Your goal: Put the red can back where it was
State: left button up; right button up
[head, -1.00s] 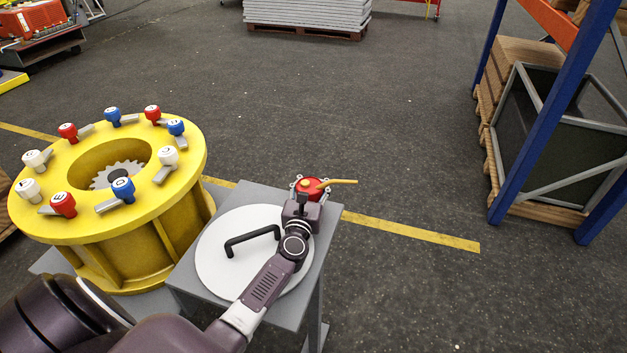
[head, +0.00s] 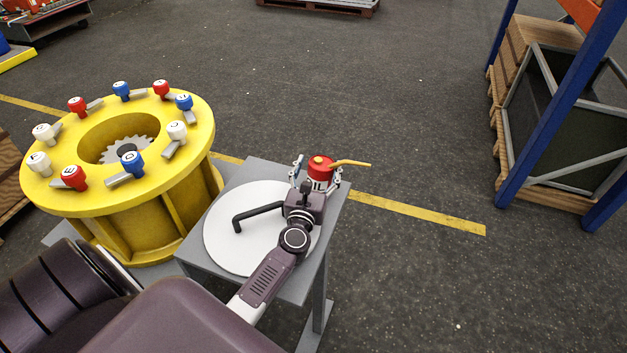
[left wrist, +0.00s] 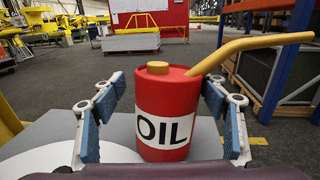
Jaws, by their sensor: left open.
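The red can (head: 321,170) has a yellow cap, a yellow spout and a white label. It stands upright near the far right corner of the small grey table (head: 262,172). In the left wrist view, the red can (left wrist: 166,113) fills the middle, with "OIL" on its label and the spout pointing right. My left gripper (head: 316,178) is open, with its fingers (left wrist: 158,120) on either side of the can. Gaps show between the blue pads and the can. The can's lowest edge is hidden in the head view. My right gripper is not in view.
A white round lid (head: 222,240) with a black handle lies on the same table, under my left arm. A yellow ring housing (head: 185,217) with red, white and blue knobs stands to the left. A blue rack post (head: 545,115) is at the right. The floor between is clear.

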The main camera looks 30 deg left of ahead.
aim_at(315, 177)
pick_arm(q)
jog(key=v, duration=0.7)
jog(key=shift+s+d+b, duration=0.15)
jog(key=shift+s+b, duration=0.2)
